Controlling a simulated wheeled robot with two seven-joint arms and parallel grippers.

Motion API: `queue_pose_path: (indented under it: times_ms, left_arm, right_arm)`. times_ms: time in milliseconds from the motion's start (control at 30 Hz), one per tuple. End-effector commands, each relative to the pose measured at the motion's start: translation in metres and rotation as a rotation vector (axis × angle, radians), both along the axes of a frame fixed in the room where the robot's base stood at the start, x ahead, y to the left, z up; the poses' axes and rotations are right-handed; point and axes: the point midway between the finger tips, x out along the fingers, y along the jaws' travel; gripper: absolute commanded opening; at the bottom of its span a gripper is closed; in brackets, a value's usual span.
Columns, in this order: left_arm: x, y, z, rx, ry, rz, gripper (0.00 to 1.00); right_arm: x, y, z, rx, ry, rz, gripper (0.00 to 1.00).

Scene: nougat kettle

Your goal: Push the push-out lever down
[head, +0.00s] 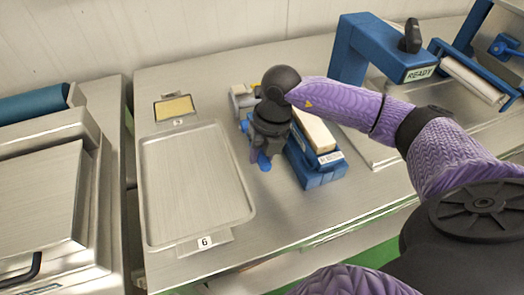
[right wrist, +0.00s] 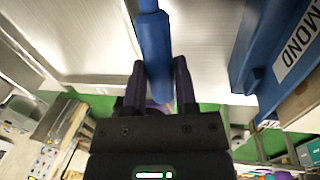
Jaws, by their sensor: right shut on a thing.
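The push-out lever shows in the right wrist view as a blue bar (right wrist: 155,40) running from the top edge down between my fingers. My right gripper (right wrist: 159,78) has one dark finger on each side of it and is shut on it. In the head view my right gripper (head: 264,150) points down beside the blue mould with a cream block (head: 315,132). A rounded blue end (head: 264,162) shows just under the fingers; most of the lever is hidden by the gripper. In the wrist view the blue mould wall (right wrist: 262,50) with a label ending in "MOND" stands to the right. My left gripper is not in view.
A steel tray (head: 195,185) marked 6 lies left of my gripper, with a small yellow-filled dish (head: 175,108) behind it. A blue press marked READY (head: 405,68) and a roller (head: 468,78) stand at the back right. The table front is clear.

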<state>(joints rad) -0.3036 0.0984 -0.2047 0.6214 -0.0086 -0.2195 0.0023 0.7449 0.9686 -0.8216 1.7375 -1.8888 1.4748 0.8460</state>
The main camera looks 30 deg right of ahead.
Motion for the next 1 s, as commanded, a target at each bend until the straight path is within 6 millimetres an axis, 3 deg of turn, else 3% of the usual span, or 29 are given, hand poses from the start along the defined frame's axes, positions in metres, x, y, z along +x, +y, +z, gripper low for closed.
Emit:
queue_pose_path:
  times_ms: [400, 567, 833, 867, 1000]
  left_arm:
    - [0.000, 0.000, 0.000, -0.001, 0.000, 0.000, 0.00]
    - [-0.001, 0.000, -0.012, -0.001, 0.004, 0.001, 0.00]
    - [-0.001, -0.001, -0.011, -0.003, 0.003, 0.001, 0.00]
    - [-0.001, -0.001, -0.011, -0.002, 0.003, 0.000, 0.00]
    - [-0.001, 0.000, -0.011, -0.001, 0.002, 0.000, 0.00]
  right_arm:
    - [0.000, 0.000, 0.000, 0.000, -0.003, -0.001, 0.00]
    - [0.000, 0.000, -0.015, -0.026, -0.098, 0.001, 0.00]
    - [-0.001, 0.000, -0.015, -0.029, -0.114, 0.002, 0.00]
    - [-0.001, 0.000, -0.016, -0.029, -0.114, 0.001, 0.40]
    - [-0.001, 0.000, -0.015, -0.029, -0.115, 0.001, 0.70]
